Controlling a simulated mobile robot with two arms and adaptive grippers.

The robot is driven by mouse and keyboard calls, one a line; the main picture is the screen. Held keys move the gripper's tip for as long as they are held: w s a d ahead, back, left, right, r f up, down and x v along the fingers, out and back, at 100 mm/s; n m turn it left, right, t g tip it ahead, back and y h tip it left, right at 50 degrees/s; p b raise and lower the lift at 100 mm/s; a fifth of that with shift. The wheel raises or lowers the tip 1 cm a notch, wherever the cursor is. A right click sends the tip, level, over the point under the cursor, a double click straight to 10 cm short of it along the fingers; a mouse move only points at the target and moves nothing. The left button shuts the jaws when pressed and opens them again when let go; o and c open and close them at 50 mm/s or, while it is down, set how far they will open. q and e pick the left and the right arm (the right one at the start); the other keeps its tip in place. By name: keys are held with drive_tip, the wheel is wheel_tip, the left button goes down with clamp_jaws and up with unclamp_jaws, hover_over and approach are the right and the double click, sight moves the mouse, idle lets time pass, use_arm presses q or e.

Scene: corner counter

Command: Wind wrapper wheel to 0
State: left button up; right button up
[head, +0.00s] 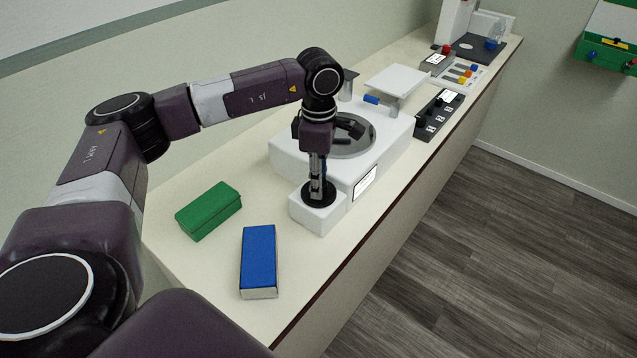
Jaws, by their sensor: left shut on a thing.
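The white wrapper machine (290,157) stands on the counter with a round grey turntable (378,143) on top. A lower white block at its near end carries a round black wheel (319,202), lying flat. My left gripper (318,187) points straight down over this wheel and is shut on its upright middle part; the fingers hide most of the grip. A white label (366,184) is on the machine's front side, its text too small to read. I cannot read any mark on the wheel. My right gripper is not in view.
A green box (208,210) and a blue box (259,258) lie on the counter left of and nearer than the wheel. A black switch panel (438,115) and other devices stand farther along. The counter's front edge drops to the floor at right.

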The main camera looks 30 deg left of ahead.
use_arm(q)
drive_tip(key=n+b, duration=0.1)
drive_tip(key=n, duration=0.1)
drive_tip(key=shift+n, duration=0.4)
drive_tip(key=n+b, duration=0.1)
drive_tip(key=n, duration=0.2)
drive_tip(key=shift+w+n, duration=0.1)
drive_tip(key=shift+n, duration=0.2)
drive_tip(key=n+b, duration=0.1)
drive_tip(key=n, duration=0.2)
drive_tip(key=shift+r+n, duration=0.1)
drive_tip(key=shift+n, duration=1.4)
drive_tip(key=o, duration=0.9)
drive_tip(key=shift+r, duration=0.1)
wheel_tip(320, 180, up, 12)
drive_tip(key=shift+f, duration=0.1)
